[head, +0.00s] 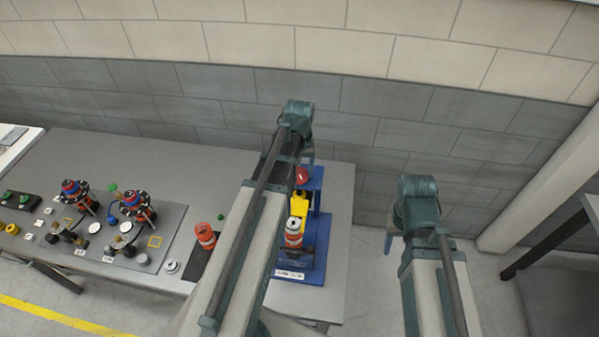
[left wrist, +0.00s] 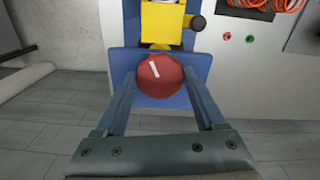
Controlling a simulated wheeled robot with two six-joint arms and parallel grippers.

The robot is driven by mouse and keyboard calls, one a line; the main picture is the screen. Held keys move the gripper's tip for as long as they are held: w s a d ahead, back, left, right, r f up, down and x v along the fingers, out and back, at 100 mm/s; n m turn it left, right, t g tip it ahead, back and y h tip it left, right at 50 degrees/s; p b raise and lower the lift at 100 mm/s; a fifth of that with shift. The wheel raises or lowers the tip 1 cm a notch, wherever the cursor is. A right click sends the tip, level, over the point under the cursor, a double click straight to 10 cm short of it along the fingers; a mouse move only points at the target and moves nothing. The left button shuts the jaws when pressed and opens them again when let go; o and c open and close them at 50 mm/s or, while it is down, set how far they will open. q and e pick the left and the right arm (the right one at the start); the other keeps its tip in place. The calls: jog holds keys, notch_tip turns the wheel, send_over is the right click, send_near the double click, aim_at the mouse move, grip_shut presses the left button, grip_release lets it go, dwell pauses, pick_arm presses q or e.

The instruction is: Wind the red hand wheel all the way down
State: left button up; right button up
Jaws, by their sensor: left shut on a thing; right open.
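The red hand wheel (left wrist: 160,76) is round with a white mark on its face. In the left wrist view it sits between the two fingers of my left gripper (left wrist: 162,90), which is shut on it. In the head view the wheel (head: 302,175) shows only partly at the top of the blue fixture (head: 316,190), behind my left arm. The left fingertips are hidden there. A yellow block (left wrist: 162,24) with a dark knob (left wrist: 197,22) is on the blue fixture beyond the wheel. My right arm (head: 420,205) is to the right, off the table; its gripper fingers are mostly hidden.
The grey table (head: 190,165) carries the fixture at its right end. Behind is a block wall (head: 400,95). Right of the table is open floor.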

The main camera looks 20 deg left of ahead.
pick_arm(q)
jog(key=m, duration=0.4)
dwell(0.4)
jog(key=shift+m, duration=0.6)
jog(key=m, duration=1.3)
jog(key=shift+m, duration=1.6)
